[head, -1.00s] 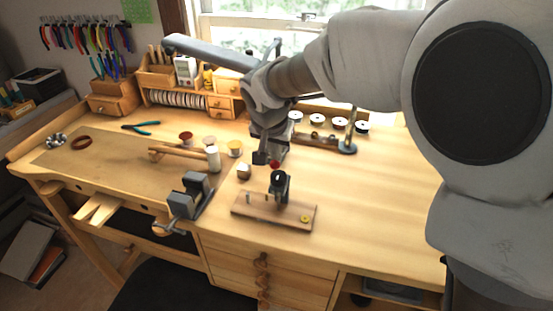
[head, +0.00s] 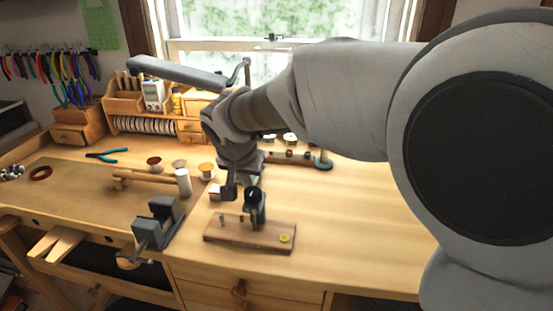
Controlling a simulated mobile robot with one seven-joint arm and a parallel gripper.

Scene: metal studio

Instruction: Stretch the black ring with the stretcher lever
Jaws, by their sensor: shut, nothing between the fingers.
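The stretcher (head: 257,212) is a dark upright post on a wooden base board (head: 222,235) with a round yellow piece at its right end. A black ring shape (head: 252,195) shows at the top of the post; I cannot tell if it is the ring or part of the tool. No lever can be made out; it may be hidden behind the post or my gripper. My gripper (head: 229,192) points down just left of and behind the post top. It is shut and empty. Whether it touches the stretcher cannot be told.
A grey vise (head: 155,222) stands at the bench's front edge, left of the stretcher. A small pale block (head: 215,191) and a white cylinder (head: 183,182) are close to the gripper. Spools stand behind. The bench to the right is clear.

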